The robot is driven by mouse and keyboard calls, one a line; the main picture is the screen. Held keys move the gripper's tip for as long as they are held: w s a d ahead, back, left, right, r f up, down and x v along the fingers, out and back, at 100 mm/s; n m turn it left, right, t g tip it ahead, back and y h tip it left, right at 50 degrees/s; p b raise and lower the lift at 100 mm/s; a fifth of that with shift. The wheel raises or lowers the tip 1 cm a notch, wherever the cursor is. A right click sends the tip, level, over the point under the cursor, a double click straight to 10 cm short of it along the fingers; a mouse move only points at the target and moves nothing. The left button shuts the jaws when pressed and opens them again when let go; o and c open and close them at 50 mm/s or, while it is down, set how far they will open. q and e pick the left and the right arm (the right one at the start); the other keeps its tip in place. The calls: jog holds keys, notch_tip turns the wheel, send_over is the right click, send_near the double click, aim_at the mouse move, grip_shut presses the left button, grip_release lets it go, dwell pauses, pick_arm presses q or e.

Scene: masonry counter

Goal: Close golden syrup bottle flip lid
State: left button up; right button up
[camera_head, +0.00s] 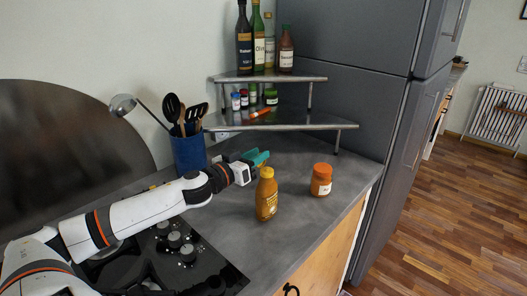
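The golden syrup bottle (266,200) stands upright on the grey counter, amber with a yellow cap (267,173) at its top. The cap is too small in the picture to tell how its flip lid stands. My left gripper (260,157), with teal fingers, is just behind and a little left of the bottle's top, apart from it as far as I can see. Its fingers overlap from this angle, so their opening does not show. I see nothing held in it. My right gripper is out of the picture.
A jar with an orange lid (321,180) stands right of the bottle. A blue utensil pot (188,152) is behind my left arm. A two-tier corner shelf (318,125) holds bottles and small jars. A black hob (215,272) lies at front left. A grey fridge (345,100) borders the right.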

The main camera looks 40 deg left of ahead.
pick_arm(q)
jog(key=shift+w+d+p, duration=0.1)
jog(key=shift+w+p, duration=0.35)
jog(key=shift+w, duration=1.1)
jog(key=shift+f, duration=0.1)
jog(key=shift+c, duration=0.3)
grip_shut()
